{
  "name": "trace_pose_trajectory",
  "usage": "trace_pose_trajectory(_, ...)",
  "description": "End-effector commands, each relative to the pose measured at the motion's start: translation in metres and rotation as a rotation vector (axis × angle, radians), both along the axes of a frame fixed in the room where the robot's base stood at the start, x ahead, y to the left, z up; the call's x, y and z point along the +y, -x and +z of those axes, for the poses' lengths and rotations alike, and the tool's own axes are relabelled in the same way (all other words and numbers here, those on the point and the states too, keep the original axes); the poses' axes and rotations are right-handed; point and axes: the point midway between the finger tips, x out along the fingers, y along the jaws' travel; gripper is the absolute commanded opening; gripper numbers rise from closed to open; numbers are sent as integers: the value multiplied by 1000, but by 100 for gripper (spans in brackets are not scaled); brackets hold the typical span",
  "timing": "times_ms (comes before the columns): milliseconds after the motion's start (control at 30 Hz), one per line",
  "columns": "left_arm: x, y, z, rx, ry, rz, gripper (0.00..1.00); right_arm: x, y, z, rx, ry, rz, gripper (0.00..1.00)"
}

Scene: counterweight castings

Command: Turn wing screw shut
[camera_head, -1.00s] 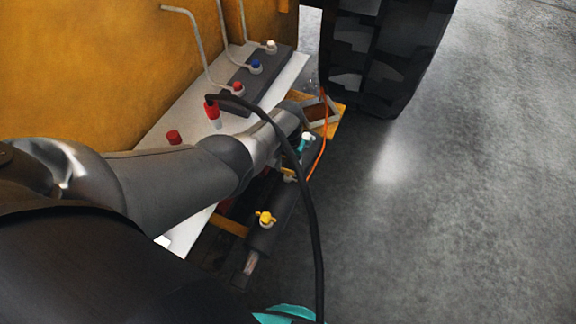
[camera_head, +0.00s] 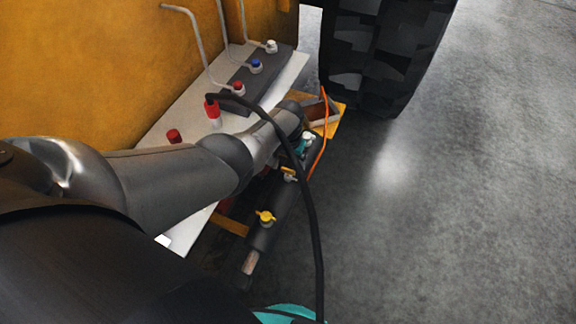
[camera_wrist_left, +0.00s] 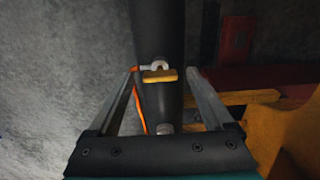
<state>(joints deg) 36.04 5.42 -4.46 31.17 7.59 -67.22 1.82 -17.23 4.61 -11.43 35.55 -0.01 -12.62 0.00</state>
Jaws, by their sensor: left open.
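A wing screw with a yellow handle (camera_head: 289,174) and a pale collar sits on a dark cylindrical pipe (camera_head: 285,200) beside the yellow machine. In the left wrist view this wing screw (camera_wrist_left: 160,75) lies between my left fingers, with its handle across the pipe (camera_wrist_left: 159,28). My left gripper (camera_wrist_left: 162,73) is open, with a finger on each side of the pipe and a gap to the handle. In the head view my left arm hides most of the gripper. A second yellow wing screw (camera_head: 266,217) is nearer on the pipe. My right gripper does not show.
A black cable (camera_head: 310,215) hangs across the view in front of the pipe. An orange cord (camera_head: 323,130) runs beside an open box (camera_head: 325,114). A large tyre (camera_head: 385,55) stands behind. Red and blue caps sit on the pale ledge (camera_head: 165,155). The floor at right is clear.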

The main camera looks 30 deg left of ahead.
Motion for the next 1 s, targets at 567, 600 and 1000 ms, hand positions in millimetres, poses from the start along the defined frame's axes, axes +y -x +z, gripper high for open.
trace_pose_trajectory(567, 0, 0, 56, -1, 0, 1, 85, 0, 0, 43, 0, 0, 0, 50)
trace_pose_trajectory(600, 0, -1, 62, -3, 0, 0, 85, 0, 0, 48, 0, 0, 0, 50)
trace_pose_trajectory(1000, 0, 0, 132, -2, 0, 0, 85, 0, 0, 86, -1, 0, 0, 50)
